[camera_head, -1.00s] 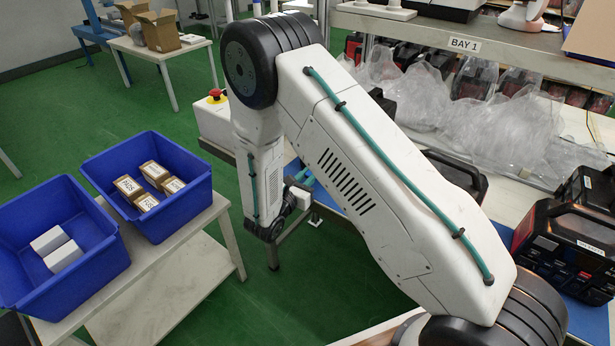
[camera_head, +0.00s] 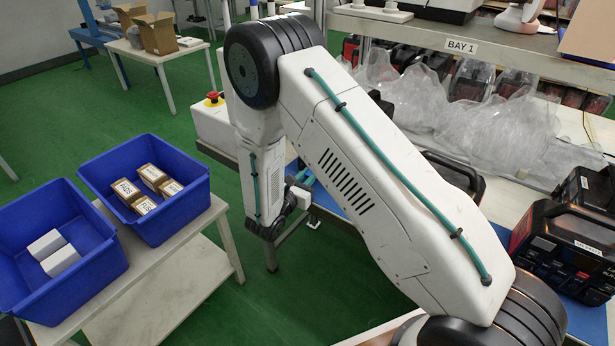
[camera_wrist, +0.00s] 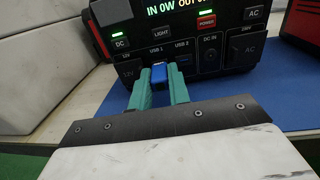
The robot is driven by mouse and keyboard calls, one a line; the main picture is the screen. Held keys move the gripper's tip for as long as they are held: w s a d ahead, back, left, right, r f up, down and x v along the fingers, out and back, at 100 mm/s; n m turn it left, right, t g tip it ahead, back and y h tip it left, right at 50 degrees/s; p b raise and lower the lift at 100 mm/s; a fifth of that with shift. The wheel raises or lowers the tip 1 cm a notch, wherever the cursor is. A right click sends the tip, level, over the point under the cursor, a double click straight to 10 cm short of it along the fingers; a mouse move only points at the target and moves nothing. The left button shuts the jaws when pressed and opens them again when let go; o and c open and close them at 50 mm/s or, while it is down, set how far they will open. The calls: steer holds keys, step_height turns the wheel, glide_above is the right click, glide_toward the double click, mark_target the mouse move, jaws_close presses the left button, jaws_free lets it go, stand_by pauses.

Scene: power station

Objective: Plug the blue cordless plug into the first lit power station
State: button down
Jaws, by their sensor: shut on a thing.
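In the wrist view my gripper (camera_wrist: 160,84) has two green fingers shut on the blue plug (camera_wrist: 159,74). The plug is in front of a black power station (camera_wrist: 220,55), just below its "USB 1" label and over that port's place. I cannot tell whether the plug touches or enters the port. The station is lit: its display reads "IN 0W", and green lights show above the DC and red POWER buttons. In the head view my arm hides most of this station. Another power station (camera_head: 565,240), black with red, stands at the right; its screen is not readable.
A blue mat (camera_wrist: 285,118) lies under the lit station, and a red-edged object (camera_wrist: 302,28) stands to its right. Clear plastic bags (camera_head: 505,130) lie on the bench under the BAY 1 shelf. Two blue bins (camera_head: 185,225) with boxes stand at the left.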

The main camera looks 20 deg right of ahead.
steer(key=shift+w+d, duration=0.15)
steer(key=c, duration=1.2)
jaws_free()
steer(key=shift+c, duration=0.2)
steer(key=v, duration=0.7)
steer(key=shift+s+a, duration=0.3)
